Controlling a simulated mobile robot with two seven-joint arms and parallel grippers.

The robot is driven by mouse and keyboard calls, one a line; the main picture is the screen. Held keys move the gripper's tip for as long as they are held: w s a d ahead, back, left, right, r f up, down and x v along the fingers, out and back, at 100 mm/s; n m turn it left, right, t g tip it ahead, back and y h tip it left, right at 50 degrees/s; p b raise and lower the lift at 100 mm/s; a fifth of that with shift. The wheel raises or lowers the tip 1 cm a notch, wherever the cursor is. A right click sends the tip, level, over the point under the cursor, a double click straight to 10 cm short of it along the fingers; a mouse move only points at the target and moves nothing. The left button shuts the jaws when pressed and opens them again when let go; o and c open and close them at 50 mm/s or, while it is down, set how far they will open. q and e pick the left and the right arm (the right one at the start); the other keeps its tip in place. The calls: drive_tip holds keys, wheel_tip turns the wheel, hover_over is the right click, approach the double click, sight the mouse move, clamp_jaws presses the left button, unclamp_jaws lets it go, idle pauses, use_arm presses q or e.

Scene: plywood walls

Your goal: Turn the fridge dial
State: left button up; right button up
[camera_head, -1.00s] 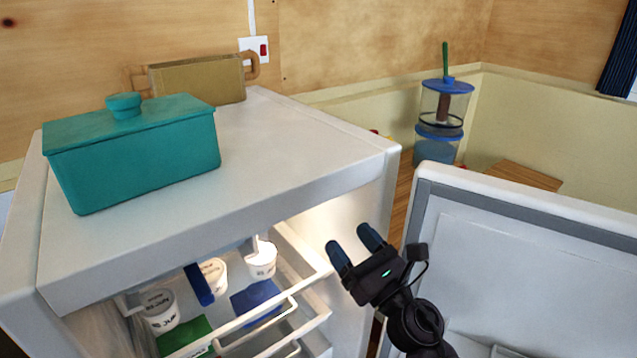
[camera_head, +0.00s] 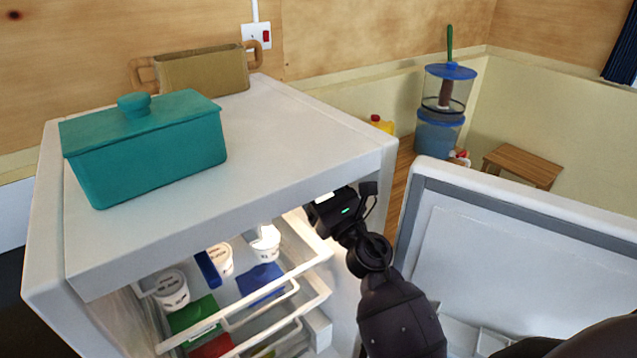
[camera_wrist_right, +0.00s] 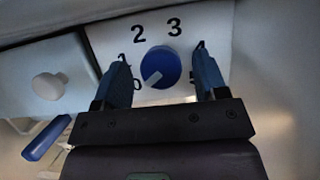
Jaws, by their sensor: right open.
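The fridge dial (camera_wrist_right: 161,66) is a round blue knob with a pale pointer mark. It shows in the right wrist view on a white panel with numbers around it, and the mark points down-left, near the 0. My right gripper (camera_wrist_right: 163,75) is open, with one blue finger on each side of the dial; I cannot tell whether they touch it. In the head view my right gripper's body (camera_head: 338,210) reaches into the upper part of the open fridge (camera_head: 330,140); its fingertips and the dial are hidden there. My left gripper is not in view.
The fridge door (camera_head: 520,230) stands open at the right. A teal lidded box (camera_head: 150,150) and a tan container (camera_head: 203,75) stand on the fridge top. A round white knob (camera_wrist_right: 48,86) is left of the dial panel.

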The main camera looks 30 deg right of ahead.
drive_tip(key=shift+c, duration=0.5)
drive_tip(key=c, duration=0.7)
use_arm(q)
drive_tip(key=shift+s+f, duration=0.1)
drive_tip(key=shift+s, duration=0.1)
use_arm(e)
drive_tip(key=shift+c, duration=0.4)
drive_tip(key=shift+m, duration=0.3)
use_arm(q)
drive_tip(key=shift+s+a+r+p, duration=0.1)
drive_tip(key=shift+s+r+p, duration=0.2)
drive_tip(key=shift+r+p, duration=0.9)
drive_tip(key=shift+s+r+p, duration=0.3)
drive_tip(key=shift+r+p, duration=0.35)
drive_tip(key=shift+p, duration=0.95)
use_arm(e)
drive_tip(key=shift+a+r+m+g+h, duration=0.1)
drive_tip(key=shift+m+g+h, duration=1)
drive_tip(key=shift+m, duration=2.55)
drive_tip(key=shift+d+m+g+h, duration=0.1)
drive_tip(key=shift+m+g+h, duration=0.45)
drive_tip(key=shift+m+h, duration=2.05)
drive_tip(key=shift+a+r+m+g+h, duration=0.15)
drive_tip(key=shift+m+g, duration=0.7)
drive_tip(key=shift+m, duration=3.9)
drive_tip(key=shift+f, duration=0.1)
